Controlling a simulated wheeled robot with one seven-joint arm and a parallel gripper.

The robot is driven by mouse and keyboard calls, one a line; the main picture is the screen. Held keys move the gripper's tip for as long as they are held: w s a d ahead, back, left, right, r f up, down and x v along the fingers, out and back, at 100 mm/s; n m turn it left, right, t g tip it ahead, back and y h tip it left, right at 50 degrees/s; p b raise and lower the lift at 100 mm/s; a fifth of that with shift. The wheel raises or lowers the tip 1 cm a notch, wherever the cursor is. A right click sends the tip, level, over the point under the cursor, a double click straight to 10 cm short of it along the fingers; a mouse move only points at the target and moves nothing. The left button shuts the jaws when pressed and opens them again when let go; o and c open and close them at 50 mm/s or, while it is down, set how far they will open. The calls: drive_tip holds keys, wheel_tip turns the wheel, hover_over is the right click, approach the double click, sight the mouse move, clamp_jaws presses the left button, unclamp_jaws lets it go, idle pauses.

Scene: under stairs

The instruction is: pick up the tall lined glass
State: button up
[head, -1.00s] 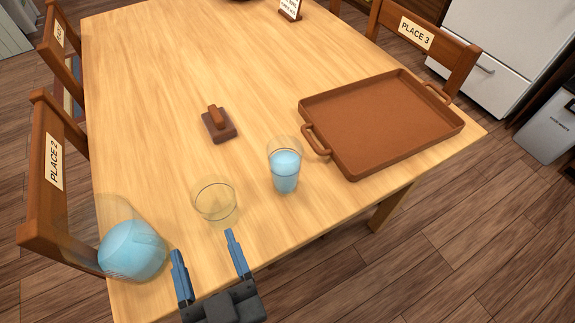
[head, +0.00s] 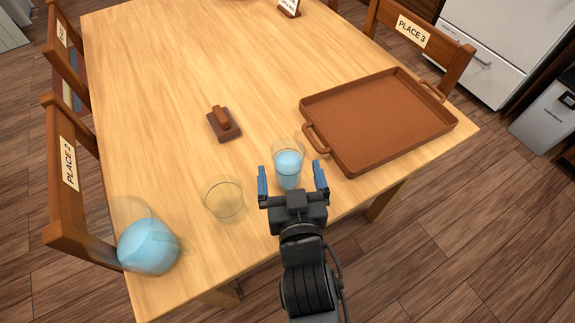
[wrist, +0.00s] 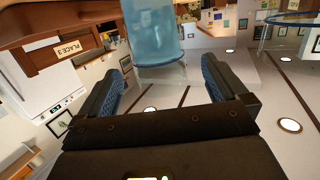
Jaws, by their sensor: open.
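The tall glass (head: 289,166), clear and part filled with blue liquid, stands upright near the table's front edge. It also shows at the top middle of the wrist view (wrist: 155,35). My gripper (head: 291,176) is open and empty, with one blue finger to each side of the glass in the head view. In the wrist view the glass appears just ahead of the fingertips, between their lines. I cannot tell whether either finger touches it. A shorter, empty clear glass (head: 223,200) with a dark line stands to its left.
A brown tray (head: 375,115) with handles lies close behind and right of the tall glass. A small brown block with a handle (head: 223,122) lies further back. A round clear vessel with blue liquid (head: 148,246) stands at the front left corner. The table's middle (head: 200,60) is clear.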

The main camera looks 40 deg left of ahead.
sight(286, 142)
drive_tip(key=x, duration=0.4)
drive_tip(key=shift+w+a+f, duration=0.1)
drive_tip(key=shift+w, duration=0.1)
drive_tip(key=c, duration=1.3)
drive_tip(key=shift+c, duration=0.5)
drive_tip(key=shift+r, duration=0.3)
drive_tip(key=shift+r+p, duration=0.3)
drive_tip(key=shift+r, duration=1.55)
drive_tip(key=d+r, duration=0.6)
drive_tip(key=d, duration=0.5)
drive_tip(key=shift+d+r+b, duration=0.3)
drive_tip(key=shift+r+b, duration=0.05)
drive_tip(key=shift+r, duration=0.05)
